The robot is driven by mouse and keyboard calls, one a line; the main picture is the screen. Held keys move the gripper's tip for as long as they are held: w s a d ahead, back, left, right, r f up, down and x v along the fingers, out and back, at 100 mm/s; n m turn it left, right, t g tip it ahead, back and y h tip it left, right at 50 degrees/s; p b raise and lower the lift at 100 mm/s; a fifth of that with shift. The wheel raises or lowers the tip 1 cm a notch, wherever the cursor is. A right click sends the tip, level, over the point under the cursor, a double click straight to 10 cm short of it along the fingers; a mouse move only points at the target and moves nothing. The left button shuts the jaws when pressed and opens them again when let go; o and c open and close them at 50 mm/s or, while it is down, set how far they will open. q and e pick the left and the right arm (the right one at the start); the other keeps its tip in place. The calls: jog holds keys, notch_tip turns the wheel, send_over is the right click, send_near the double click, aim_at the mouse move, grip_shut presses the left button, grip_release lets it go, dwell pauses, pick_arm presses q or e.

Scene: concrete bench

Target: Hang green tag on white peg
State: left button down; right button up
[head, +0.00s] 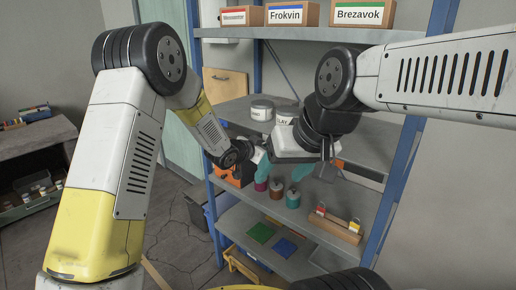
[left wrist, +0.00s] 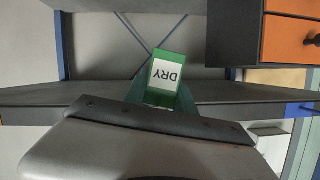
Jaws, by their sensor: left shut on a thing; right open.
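My left gripper (left wrist: 160,98) is shut on a green tag (left wrist: 164,72) with a white label reading DRY, upside down in the left wrist view. In the head view the left gripper reaches over the shelf unit's middle, partly hidden, and I cannot make out the tag clearly. My right gripper (head: 327,171) is open and empty, in front of the shelves on the right. Below it, a wooden rack (head: 336,226) on the lower shelf carries a red tag (head: 320,209) and a yellow tag (head: 354,225). I cannot pick out a white peg.
Several lidded jars, including a teal one (head: 293,199), stand left of the rack. White-lidded cans (head: 262,110) stand on the shelf above. A blue upright (head: 397,190) bounds the right side.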

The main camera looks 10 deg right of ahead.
pick_arm(q)
jog(key=c, duration=0.9)
grip_release()
jog(key=shift+c, duration=0.2)
jog(key=s+a+r+n+y, duration=0.2)
jog(key=s+a+r, duration=0.2)
jog(key=a, duration=0.5)
jog(key=s+a+r+n+t+y, duration=0.1)
jog(key=s+a+r+n+y, duration=0.2)
jog(key=a, duration=0.5)
jog(key=s+a+r+n+y, duration=0.1)
jog(key=s+a+r+y, duration=0.1)
jog(key=s+a+r, duration=0.5)
jog(key=s+a+n+g, duration=0.1)
jog(key=s+a, duration=0.2)
jog(key=s, duration=0.4)
jog(key=s+a+n+g, duration=0.1)
jog(key=s+a+n, duration=0.1)
jog(key=s+a, duration=0.2)
jog(key=s+a+n+g+y, duration=0.1)
jog(key=s+a+n+g, duration=0.1)
jog(key=s, duration=0.8)
jog(key=shift+s+a+f, duration=0.2)
jog(key=shift+a+f, duration=0.25)
jog(key=shift+a, duration=0.25)
